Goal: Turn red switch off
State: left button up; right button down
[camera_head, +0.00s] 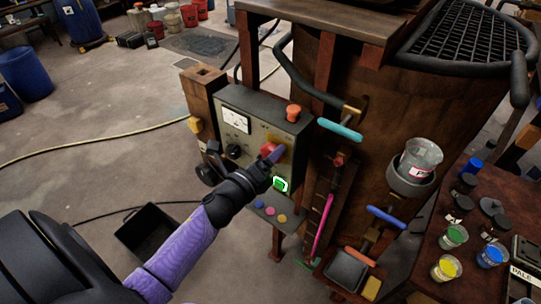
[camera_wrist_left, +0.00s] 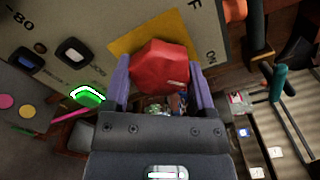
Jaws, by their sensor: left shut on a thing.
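The red switch (camera_wrist_left: 162,68) is a faceted red knob on a yellow plate, with "ON" and part of another label beside it in the left wrist view. In the head view the red switch (camera_head: 268,148) shows partly behind my gripper, on the front of a grey control box (camera_head: 232,98). My left gripper (camera_head: 274,154) is shut on the knob, with a purple finger on each side in the left wrist view (camera_wrist_left: 162,92). Part of the knob's lower edge is hidden by the gripper. My right gripper is in neither view.
An orange button (camera_head: 293,112) sits on top of the box, and a lit green button (camera_head: 280,184) is below the switch. A large vat with teal and blue valve handles stands right. A table with paint cups (camera_head: 446,268) is at far right.

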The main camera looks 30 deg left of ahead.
pick_arm(q)
jog(key=shift+n, duration=0.4)
jog(key=n+p, duration=0.1)
jog(key=n, duration=0.2)
jog(key=shift+r+n, duration=0.1)
jog(key=shift+n, duration=0.2)
jog(key=n+p, duration=0.1)
jog(key=n, duration=0.3)
jog(key=shift+r+n+p, duration=0.1)
jog(key=shift+n+p, duration=0.2)
jog(key=shift+p, duration=0.05)
jog(key=n+p, duration=0.1)
jog(key=n, duration=0.4)
jog(key=shift+p, duration=0.3)
jog(key=shift+n+p, duration=0.4)
jog(key=shift+n, duration=1.6)
